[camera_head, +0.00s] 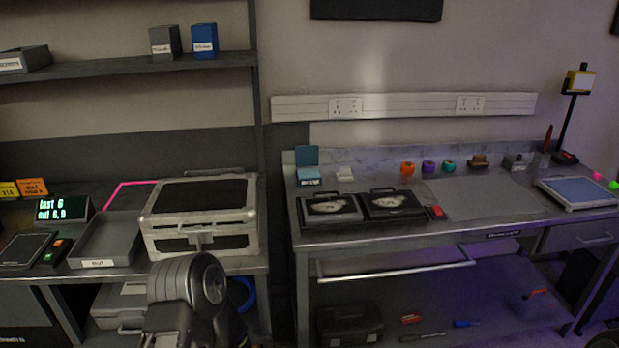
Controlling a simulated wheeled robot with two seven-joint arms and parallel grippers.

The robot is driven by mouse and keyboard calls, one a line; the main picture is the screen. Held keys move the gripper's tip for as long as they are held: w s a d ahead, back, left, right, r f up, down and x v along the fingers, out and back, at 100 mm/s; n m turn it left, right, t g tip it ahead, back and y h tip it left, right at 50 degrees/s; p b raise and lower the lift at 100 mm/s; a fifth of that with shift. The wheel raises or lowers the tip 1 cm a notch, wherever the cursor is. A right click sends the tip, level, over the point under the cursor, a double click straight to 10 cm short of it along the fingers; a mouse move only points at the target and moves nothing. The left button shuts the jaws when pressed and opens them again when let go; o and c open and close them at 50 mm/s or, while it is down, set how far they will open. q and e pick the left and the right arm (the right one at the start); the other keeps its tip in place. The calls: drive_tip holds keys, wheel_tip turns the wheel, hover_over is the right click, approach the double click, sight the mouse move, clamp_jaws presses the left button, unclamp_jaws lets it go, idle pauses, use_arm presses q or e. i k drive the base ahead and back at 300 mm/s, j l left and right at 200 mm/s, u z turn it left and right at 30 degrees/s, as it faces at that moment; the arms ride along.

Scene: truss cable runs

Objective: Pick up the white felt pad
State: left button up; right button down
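A small white item (345,173) sits at the back left of the right-hand bench, beside an open blue box (308,170). It may be the white felt pad, but it is too small to tell its material. Part of my arm rises at the bottom, left of centre, in front of the left bench. No fingertips show on it. Neither of my grippers can be made out, and nothing is seen held.
The right bench (465,232) carries two dark trays, a red-and-black device, a grey mat (483,197) and coloured rolls at the back. A metal-framed case (152,238) and a grey tray (105,240) stand on the left bench. A handle bar (395,271) projects below the right bench.

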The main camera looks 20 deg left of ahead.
sight(344, 175)
drive_tip(key=i+l, duration=0.2)
drive_tip(key=l, duration=0.2)
drive_tip(key=i+l+u, duration=0.1)
drive_tip(key=i+l, duration=0.35)
drive_tip(key=l, duration=0.3)
drive_tip(key=i+l, duration=0.2)
drive_tip(key=l, duration=0.2)
drive_tip(key=u, duration=0.05)
